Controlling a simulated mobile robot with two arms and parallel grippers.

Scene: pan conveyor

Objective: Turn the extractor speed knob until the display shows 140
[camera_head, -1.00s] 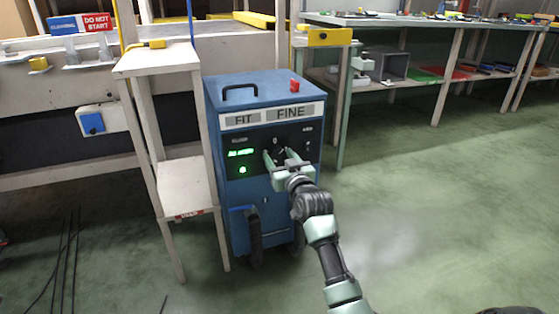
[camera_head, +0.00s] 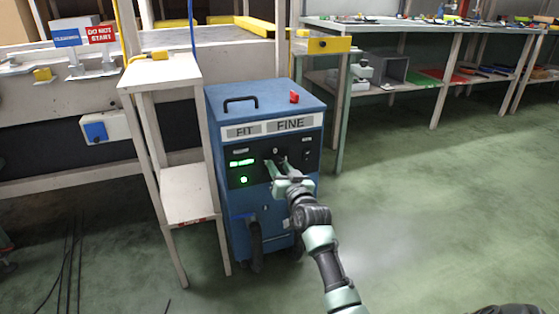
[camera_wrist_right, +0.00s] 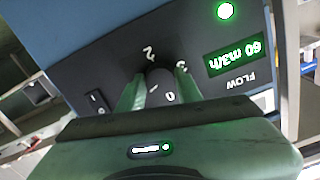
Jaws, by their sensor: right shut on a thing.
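The blue extractor (camera_head: 264,100) stands on the floor, its dark front panel towards me. A green-lit display (camera_head: 242,162) is on the panel's left. In the right wrist view the display (camera_wrist_right: 236,57) is upside down and appears to read 60 m3/h, beside the word FLOW. The dark speed knob (camera_wrist_right: 159,83) has numbers around it, including 0, 1, 2 and 3. My right gripper (camera_head: 277,163) is at the panel, shut on the knob, with one finger on each side. The fingers partly hide the knob and its pointer. My left gripper is out of view.
A narrow wooden stand (camera_head: 186,190) is close to the extractor's left. A hose (camera_head: 254,243) hangs at the extractor's lower front. The green floor to the right is clear.

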